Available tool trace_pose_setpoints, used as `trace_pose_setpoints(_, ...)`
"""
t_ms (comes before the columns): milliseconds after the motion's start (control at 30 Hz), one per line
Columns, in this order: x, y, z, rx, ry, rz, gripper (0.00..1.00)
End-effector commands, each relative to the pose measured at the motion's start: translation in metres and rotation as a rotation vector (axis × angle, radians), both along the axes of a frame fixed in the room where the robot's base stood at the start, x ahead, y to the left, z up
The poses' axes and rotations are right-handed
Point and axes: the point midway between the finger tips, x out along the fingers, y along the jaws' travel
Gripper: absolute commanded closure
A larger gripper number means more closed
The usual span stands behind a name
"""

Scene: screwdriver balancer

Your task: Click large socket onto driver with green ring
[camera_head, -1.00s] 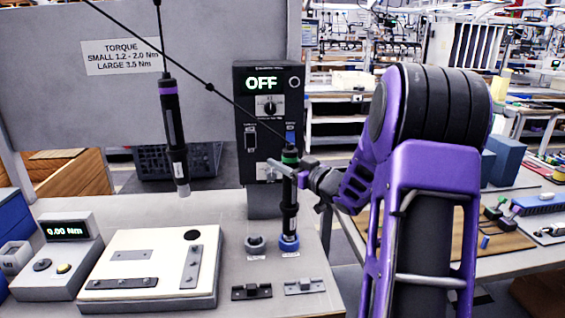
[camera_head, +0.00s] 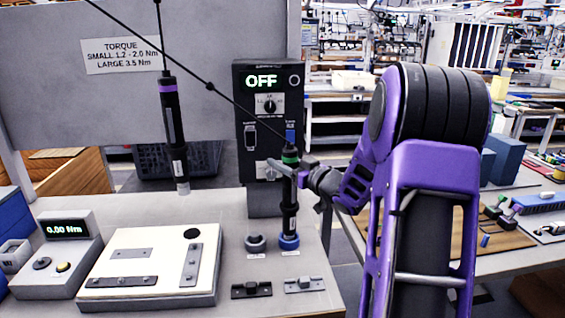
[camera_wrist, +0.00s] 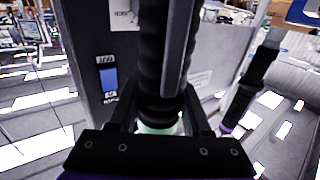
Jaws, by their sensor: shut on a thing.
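The driver with the green ring (camera_head: 290,157) hangs upright on its cable in front of the black control box. My gripper (camera_head: 289,172) is shut around its body just below the ring. In the wrist view, the dark driver (camera_wrist: 163,60) stands between my gripper's fingers (camera_wrist: 160,122), with the pale green ring low between them. The driver's lower end is directly above the blue socket holder (camera_head: 289,241), touching or nearly touching it. A large socket there is hard to make out. A grey socket holder (camera_head: 255,242) stands to its left.
A second driver with a purple ring (camera_head: 169,88) hangs to the left and shows in the wrist view (camera_wrist: 250,85). The control box (camera_head: 268,140) reads OFF. A white fixture plate (camera_head: 150,262), a torque meter (camera_head: 62,250) and two small dark-grey and light-grey blocks occupy the bench.

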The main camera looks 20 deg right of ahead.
Motion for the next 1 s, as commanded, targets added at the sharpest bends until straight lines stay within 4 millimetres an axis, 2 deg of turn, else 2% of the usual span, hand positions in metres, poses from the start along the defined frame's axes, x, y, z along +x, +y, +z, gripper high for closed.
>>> trace_pose_setpoints(100, -0.001, -0.002, -0.003, 0.001, 0.008, -0.005, 1.0)
trace_pose_setpoints(233, -0.001, -0.002, 0.002, 0.001, 0.009, -0.005, 1.0)
trace_pose_setpoints(1000, 0.0, -0.002, 0.064, 0.0, 0.003, -0.005, 1.0)
